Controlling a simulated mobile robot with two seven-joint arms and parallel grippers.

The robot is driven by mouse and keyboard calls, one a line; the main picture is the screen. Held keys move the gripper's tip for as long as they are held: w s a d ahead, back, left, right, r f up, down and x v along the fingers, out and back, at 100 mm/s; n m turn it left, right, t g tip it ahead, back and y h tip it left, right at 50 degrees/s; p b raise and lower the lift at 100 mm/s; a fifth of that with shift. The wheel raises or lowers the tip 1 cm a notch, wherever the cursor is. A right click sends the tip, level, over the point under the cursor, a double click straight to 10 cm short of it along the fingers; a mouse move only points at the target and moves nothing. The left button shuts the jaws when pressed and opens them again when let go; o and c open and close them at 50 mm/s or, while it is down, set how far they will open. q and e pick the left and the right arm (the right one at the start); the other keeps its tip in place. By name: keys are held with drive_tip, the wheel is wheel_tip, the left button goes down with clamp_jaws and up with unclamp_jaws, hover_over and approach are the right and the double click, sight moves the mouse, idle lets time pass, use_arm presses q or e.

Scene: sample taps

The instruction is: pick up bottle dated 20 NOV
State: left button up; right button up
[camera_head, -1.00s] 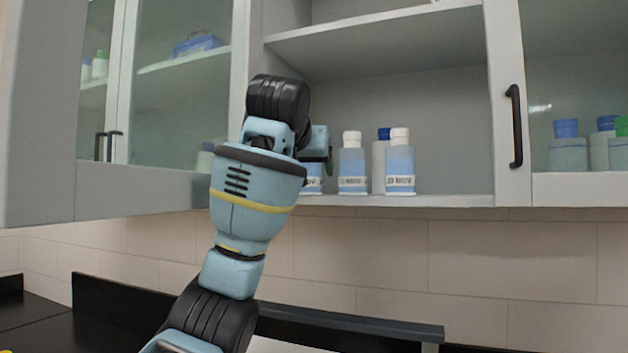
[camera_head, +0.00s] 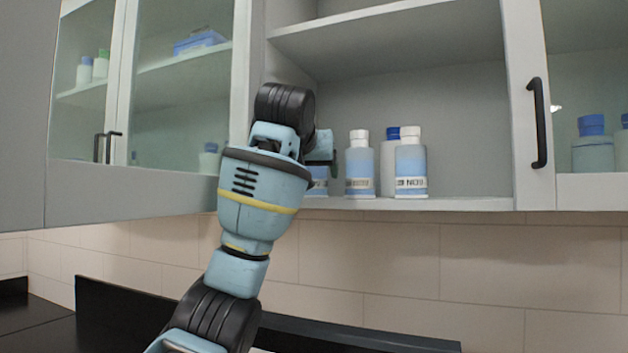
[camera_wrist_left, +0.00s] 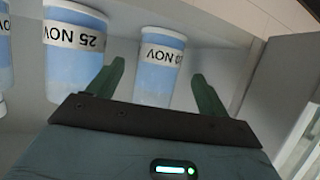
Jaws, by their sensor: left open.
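A bottle (camera_wrist_left: 160,68) with light blue contents stands in the wrist view between and beyond the two fingertips. Its label looks inverted there and shows NOV; its day number is hard to read. In the head view only a sliver of this bottle (camera_head: 319,181) shows behind my arm. A similar bottle (camera_wrist_left: 75,62), labelled 25 NOV, stands beside it; it seems to be the white-capped bottle (camera_head: 360,165) in the head view. My left gripper (camera_wrist_left: 155,88) is open, with a finger toward each side of the first bottle. Contact is not visible. My right gripper is not in view.
More bottles stand on the open shelf (camera_head: 460,204), one white-capped (camera_head: 411,165) and one blue-capped (camera_head: 391,133) behind. A glass door with a black handle (camera_head: 538,122) is at the right. Glass-fronted cabinets are at the left. The shelf's right part is clear.

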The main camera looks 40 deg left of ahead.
sight(313, 178)
use_arm(q)
drive_tip(key=x, duration=0.5)
drive_tip(key=shift+s+d, duration=0.1)
drive_tip(key=shift+c, duration=0.5)
drive_tip(key=c, duration=1.1)
drive_tip(key=shift+r, duration=0.2)
